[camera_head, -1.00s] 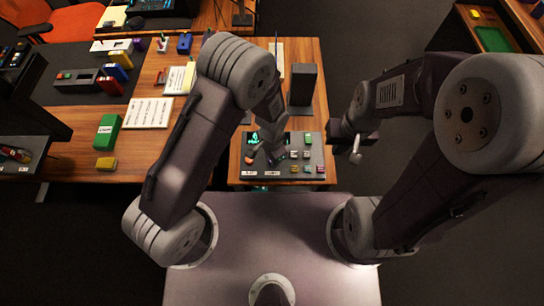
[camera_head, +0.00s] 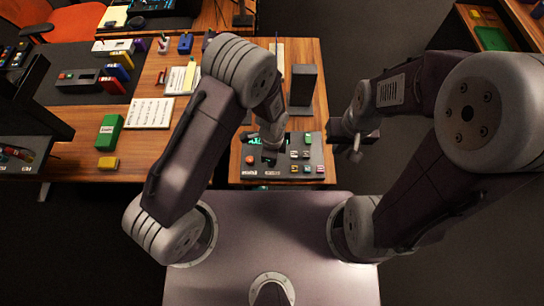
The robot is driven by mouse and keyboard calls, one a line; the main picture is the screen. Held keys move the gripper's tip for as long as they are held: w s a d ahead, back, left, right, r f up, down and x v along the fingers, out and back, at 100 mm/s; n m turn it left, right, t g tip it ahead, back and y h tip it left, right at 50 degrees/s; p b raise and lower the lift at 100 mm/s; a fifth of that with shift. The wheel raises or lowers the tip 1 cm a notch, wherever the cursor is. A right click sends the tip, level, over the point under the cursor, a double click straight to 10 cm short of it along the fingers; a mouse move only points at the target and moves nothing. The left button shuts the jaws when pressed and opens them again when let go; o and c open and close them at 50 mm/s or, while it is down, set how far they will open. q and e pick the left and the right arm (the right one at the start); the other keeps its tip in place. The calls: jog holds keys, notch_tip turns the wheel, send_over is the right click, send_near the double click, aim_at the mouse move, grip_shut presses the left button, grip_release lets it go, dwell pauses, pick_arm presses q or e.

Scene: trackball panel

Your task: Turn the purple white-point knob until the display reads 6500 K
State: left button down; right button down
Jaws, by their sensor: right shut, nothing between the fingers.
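The dark control panel (camera_head: 318,150) lies on the small wooden desk in front of me. A lit green-teal display (camera_head: 254,139) shows at its upper left, partly covered, and its reading is too small to make out. My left gripper (camera_head: 269,157) points down over the left-middle part of the panel. Its fingers are dark and small, so I cannot tell whether they are open or touching anything. I cannot make out the purple knob; the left gripper and wrist may hide it. My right gripper (camera_head: 356,152) is shut and empty, off the right side of the desk.
An orange ball (camera_head: 250,159) sits at the panel's left, and several small coloured buttons (camera_head: 307,155) at its right. A dark upright box (camera_head: 303,88) stands behind the panel. A larger desk at left holds a green box (camera_head: 109,132) and papers (camera_head: 150,113).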

pick_arm(q)
jog(key=shift+w, duration=0.1)
dwell(0.5)
jog(key=c, duration=1.2)
grip_release()
jog(key=shift+o, duration=0.2)
notch_tip(320, 180, up, 9)
